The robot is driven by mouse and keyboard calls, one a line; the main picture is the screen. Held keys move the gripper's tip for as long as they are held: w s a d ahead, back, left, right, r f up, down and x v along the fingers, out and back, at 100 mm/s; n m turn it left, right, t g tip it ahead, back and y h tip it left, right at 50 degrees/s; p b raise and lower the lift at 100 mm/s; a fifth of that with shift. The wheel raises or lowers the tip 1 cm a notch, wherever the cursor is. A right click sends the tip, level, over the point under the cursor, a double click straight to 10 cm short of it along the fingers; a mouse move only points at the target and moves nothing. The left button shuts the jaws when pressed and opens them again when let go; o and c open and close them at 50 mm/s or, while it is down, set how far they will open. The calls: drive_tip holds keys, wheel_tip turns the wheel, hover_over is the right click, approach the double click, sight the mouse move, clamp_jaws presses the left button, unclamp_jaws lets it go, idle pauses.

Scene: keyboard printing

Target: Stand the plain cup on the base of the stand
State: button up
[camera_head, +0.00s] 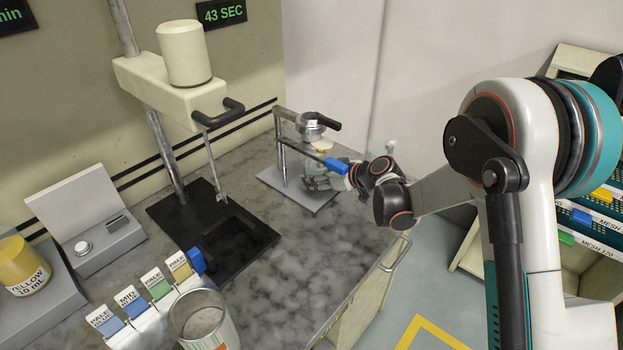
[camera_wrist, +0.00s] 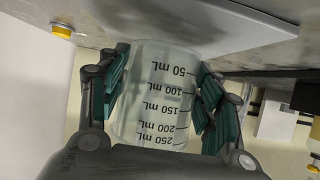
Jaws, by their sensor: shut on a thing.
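My gripper (camera_head: 318,183) is shut on a clear graduated cup (camera_wrist: 158,100), its fingers (camera_wrist: 165,85) on both sides of it. The cup's markings run from 50 to 250 mL and appear upside down in the wrist view. In the head view, the cup (camera_head: 316,162) is partly hidden behind my gripper and a dark bar. It is over or on the grey base plate (camera_head: 300,197) of a small metal stand (camera_head: 281,150), below a silver holder with a black handle (camera_head: 311,122). I cannot tell whether it touches the plate.
A dark bar with a blue end (camera_head: 337,165) crosses in front of the cup. A taller stand with a black base (camera_head: 170,213) is at left. Several labelled blocks (camera_head: 160,285) and a large container (camera_head: 204,325) are in front. The counter's right-front area is clear.

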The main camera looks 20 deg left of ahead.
drive_tip(key=b+x, duration=0.1)
drive_tip(key=x, duration=0.1)
drive_tip(key=shift+a+f, duration=0.2)
drive_tip(key=shift+f, duration=0.1)
drive_tip(key=shift+f, duration=0.15)
drive_tip(key=o, duration=1.6)
drive_tip(key=shift+c, duration=0.2)
drive_tip(key=shift+d, duration=0.1)
